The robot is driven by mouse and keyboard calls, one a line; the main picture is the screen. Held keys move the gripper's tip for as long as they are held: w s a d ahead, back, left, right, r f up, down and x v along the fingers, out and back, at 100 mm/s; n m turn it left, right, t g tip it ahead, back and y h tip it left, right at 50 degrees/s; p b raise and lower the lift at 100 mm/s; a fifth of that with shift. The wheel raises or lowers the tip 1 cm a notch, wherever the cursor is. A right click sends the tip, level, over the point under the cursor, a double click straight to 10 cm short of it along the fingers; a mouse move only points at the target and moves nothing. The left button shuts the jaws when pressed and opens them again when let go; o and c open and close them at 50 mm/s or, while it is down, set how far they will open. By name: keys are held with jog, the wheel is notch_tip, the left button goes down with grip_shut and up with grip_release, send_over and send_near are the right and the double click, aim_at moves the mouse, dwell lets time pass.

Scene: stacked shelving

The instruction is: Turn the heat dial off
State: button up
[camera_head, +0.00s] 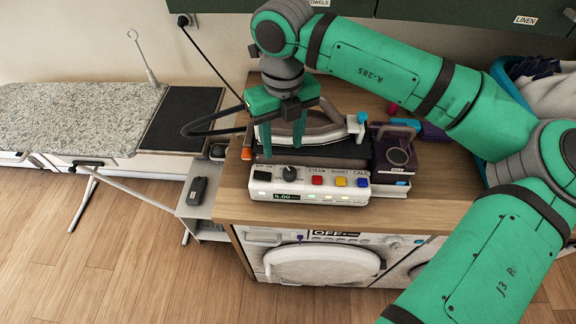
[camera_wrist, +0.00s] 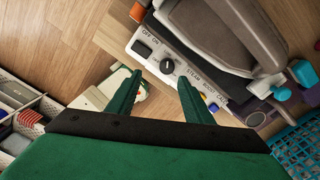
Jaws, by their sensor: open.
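A white steam-iron station (camera_head: 309,188) sits at the front of the wooden counter, with an iron (camera_head: 325,132) resting on top. A round black dial (camera_head: 289,172) is on its front panel, beside a black OFF/ON switch (camera_head: 262,175) and a small lit display. The dial also shows in the wrist view (camera_wrist: 167,67), ahead of and between my fingertips; its pointer setting is too small to tell. My gripper (camera_head: 282,143) is open and empty, pointing down above the station near the dial. In the wrist view my two green fingers (camera_wrist: 160,79) stand apart, with no contact with the dial visible.
Red, blue and yellow buttons (camera_head: 340,181) line the panel right of the dial. A dark box stack (camera_head: 393,160) stands right of the station. An ironing board (camera_head: 75,115) is at left, a washing machine (camera_head: 325,262) below, and a blue basket (camera_wrist: 300,150) at right.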

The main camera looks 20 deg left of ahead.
aim_at(289, 171)
jog(key=f, duration=0.3)
jog(key=d+f, duration=0.1)
jog(key=f, duration=0.5)
jog(key=shift+w+d, duration=0.2)
jog(key=shift+w, duration=0.15)
jog(key=shift+a+f, duration=0.1)
jog(key=shift+f, duration=0.65)
